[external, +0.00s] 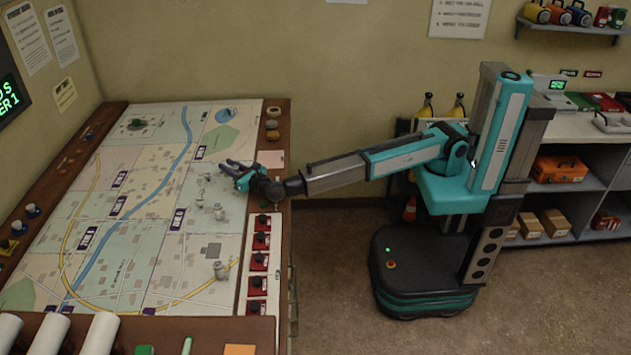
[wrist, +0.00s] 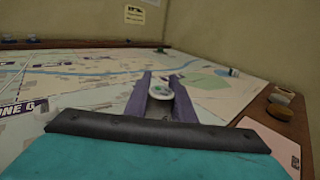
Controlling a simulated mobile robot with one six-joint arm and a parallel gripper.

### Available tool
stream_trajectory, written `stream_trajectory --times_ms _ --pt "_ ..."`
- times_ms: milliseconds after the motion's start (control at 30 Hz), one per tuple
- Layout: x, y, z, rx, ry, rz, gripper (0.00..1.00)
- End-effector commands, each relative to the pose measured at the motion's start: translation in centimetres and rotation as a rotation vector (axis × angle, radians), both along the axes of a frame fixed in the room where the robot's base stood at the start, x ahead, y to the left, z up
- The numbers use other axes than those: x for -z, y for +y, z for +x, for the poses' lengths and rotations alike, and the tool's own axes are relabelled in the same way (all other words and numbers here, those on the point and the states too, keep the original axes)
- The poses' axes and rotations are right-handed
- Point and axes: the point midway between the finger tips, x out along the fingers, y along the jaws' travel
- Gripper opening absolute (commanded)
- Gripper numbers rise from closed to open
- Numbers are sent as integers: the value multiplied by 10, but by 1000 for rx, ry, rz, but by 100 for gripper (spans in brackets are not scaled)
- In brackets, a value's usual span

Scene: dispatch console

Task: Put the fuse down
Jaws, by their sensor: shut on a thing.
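My gripper (external: 230,165) reaches from the right over the map table (external: 150,240), above its upper right part. Only the round end of the fuse shows; the rest is hidden between the fingers. In the external view the fuse cannot be made out. I cannot tell how high it is above the map.
Several small grey pieces stand on the map below the gripper, and another grey piece (external: 220,270) stands nearer the front. A strip of red switch boxes (external: 258,261) runs along the right edge. Round items (external: 272,124) sit on the far right rim. Map areas at left are clear.

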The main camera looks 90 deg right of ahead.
Motion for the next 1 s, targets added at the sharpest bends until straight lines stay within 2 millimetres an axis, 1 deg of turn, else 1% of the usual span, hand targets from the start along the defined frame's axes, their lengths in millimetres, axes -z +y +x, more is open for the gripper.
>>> stream_trajectory --times_ms 33,200,667,767,933,1000 --pt "0 1 8 0 0 0 0" --pt "1 2 18 0 0 0 0" --pt "2 2 21 0 0 0 0" --pt "2 3 25 0 1 -1 0" --pt "3 5 40 0 1 -1 0" --pt "13 4 38 0 4 -2 0"
